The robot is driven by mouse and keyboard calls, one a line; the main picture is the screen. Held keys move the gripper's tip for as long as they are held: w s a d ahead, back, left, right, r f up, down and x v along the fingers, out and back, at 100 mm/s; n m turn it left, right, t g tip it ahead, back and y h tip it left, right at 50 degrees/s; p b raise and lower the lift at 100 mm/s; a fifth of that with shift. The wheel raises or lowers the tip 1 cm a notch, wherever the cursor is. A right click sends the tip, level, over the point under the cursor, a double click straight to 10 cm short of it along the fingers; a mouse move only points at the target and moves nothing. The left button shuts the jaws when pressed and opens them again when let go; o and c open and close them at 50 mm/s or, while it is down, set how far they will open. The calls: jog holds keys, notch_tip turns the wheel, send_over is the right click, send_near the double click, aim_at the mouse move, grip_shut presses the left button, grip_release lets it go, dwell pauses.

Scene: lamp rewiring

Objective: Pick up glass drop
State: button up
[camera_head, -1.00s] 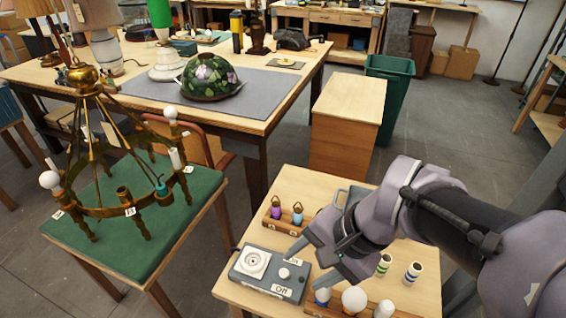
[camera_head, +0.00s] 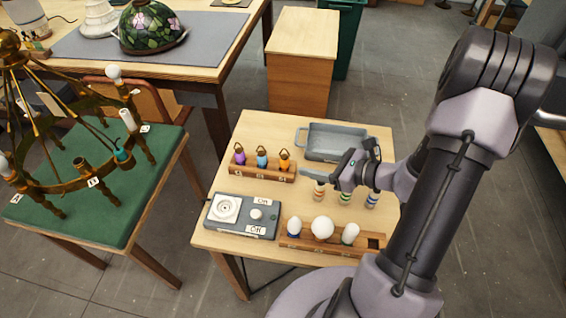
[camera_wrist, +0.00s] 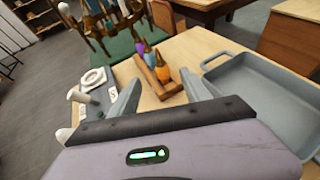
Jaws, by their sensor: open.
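Three glass drops with metal loops stand in a row in a wooden rack (camera_head: 262,175): a purple drop (camera_head: 240,157), a blue drop (camera_head: 262,161) and an orange drop (camera_head: 284,161). My gripper (camera_head: 312,177) is open and empty, just right of the rack's orange end in the head view. In the wrist view, the orange drop (camera_wrist: 161,73) shows between and beyond my open fingers (camera_wrist: 162,80), with the blue drop (camera_wrist: 150,56) and purple drop (camera_wrist: 144,44) behind it. No contact with a drop is visible.
A grey tray (camera_head: 362,129) lies behind my gripper. Several banded cylinders (camera_head: 345,198) stand just below it. A bulb rack (camera_head: 310,243) and a grey switch box (camera_head: 268,228) occupy the front. A chandelier (camera_head: 75,180) stands on the green-topped table at left.

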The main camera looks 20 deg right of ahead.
aim_at(285, 157)
jog(key=b+x, duration=0.2)
jog(key=x, duration=0.8)
jog(key=shift+b, duration=0.35)
jog(key=shift+w+a, duration=0.2)
jog(key=shift+w, duration=0.1)
grip_shut()
